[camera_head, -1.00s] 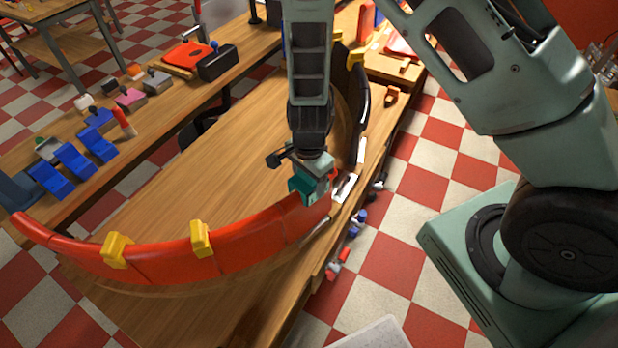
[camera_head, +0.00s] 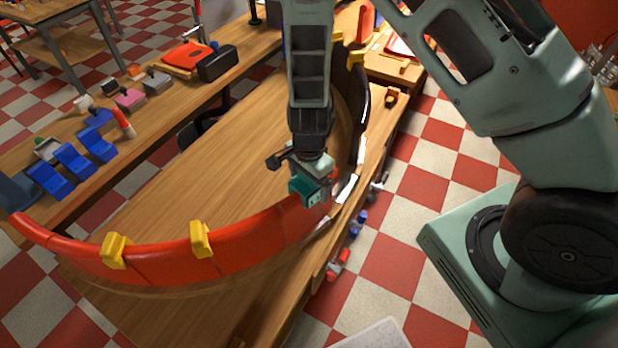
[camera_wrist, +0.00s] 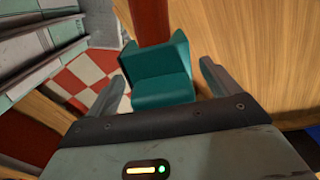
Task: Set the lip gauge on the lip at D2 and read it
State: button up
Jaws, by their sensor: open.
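The lip gauge appears to be a teal, step-shaped block (camera_head: 304,190). It is at the right end of the red curved lip (camera_head: 255,248) in the head view. In the wrist view the gauge (camera_wrist: 162,75) lies between my two spread fingers, with gaps on both sides. My gripper (camera_wrist: 162,85) is open around it, pointing down; it also shows in the head view (camera_head: 318,180). Part of the red lip (camera_wrist: 150,22) shows beyond the gauge. I cannot tell how fully the gauge seats on the lip. No D2 mark or reading is legible.
Two yellow clips (camera_head: 116,251) (camera_head: 201,239) straddle the red lip to the left. A dark section of the ring (camera_head: 358,95) curves away behind my arm. Blue holders (camera_head: 75,160) and small tools stand on the left bench. The wooden surface inside the ring (camera_head: 215,160) is clear.

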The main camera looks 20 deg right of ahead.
notch_tip(320, 180, up, 18)
jog(key=shift+f, duration=0.25)
dwell(0.6)
jog(key=s+a+n+b, duration=0.3)
jog(key=s+n+b, duration=0.1)
jog(key=s+n, duration=0.6)
jog(key=s+a+n+b, duration=0.3)
jog(key=s+n+b, duration=0.2)
jog(key=s+n, duration=0.5)
jog(key=shift+a+f+n+y+b, duration=0.2)
jog(key=shift+n+y+b, duration=0.1)
jog(key=shift+n, duration=0.7)
